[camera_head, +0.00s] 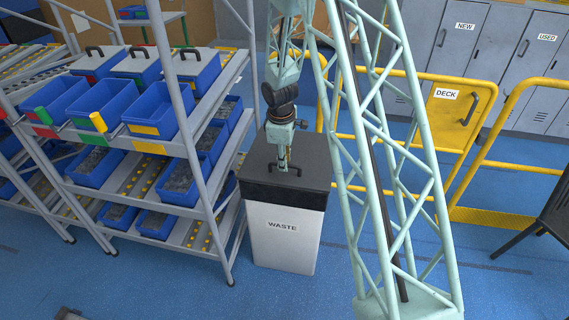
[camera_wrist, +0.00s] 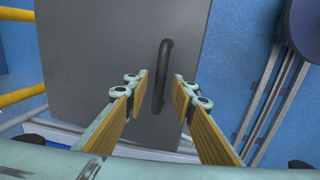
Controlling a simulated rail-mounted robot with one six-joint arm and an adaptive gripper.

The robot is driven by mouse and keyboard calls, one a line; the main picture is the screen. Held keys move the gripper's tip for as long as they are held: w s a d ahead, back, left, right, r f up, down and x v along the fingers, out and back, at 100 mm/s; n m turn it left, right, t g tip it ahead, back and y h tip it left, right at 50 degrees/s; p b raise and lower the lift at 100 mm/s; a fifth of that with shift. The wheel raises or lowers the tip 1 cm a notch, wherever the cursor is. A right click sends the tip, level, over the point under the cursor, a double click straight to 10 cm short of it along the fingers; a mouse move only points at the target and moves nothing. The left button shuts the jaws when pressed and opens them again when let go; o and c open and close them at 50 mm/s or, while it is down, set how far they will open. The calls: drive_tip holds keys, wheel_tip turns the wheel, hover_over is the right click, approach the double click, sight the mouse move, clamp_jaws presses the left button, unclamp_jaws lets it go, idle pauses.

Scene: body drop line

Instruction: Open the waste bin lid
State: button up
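The waste bin (camera_head: 283,238) is a white box labelled WASTE, standing on the blue floor. Its dark grey lid (camera_head: 307,157) is down on top and also fills much of the wrist view (camera_wrist: 90,50). A black bar handle (camera_wrist: 162,75) stands on the lid; in the head view it is mostly hidden by my gripper. My gripper (camera_head: 284,166) points down over the lid. In the wrist view its two fingers (camera_wrist: 160,77) are spread apart, with the handle lying between them and visible gaps on both sides.
A shelf rack (camera_head: 193,130) with several blue bins stands close on the left of the waste bin. A yellow railing with a gate labelled DECK (camera_head: 446,105) and grey lockers (camera_head: 455,45) stand behind on the right. Blue floor is open in front.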

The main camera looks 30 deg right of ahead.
drive_tip(key=shift+f, duration=0.2)
drive_tip(key=shift+c, duration=0.3)
clamp_jaws()
drive_tip(key=shift+r+p, duration=0.4)
drive_tip(key=shift+p, duration=0.4)
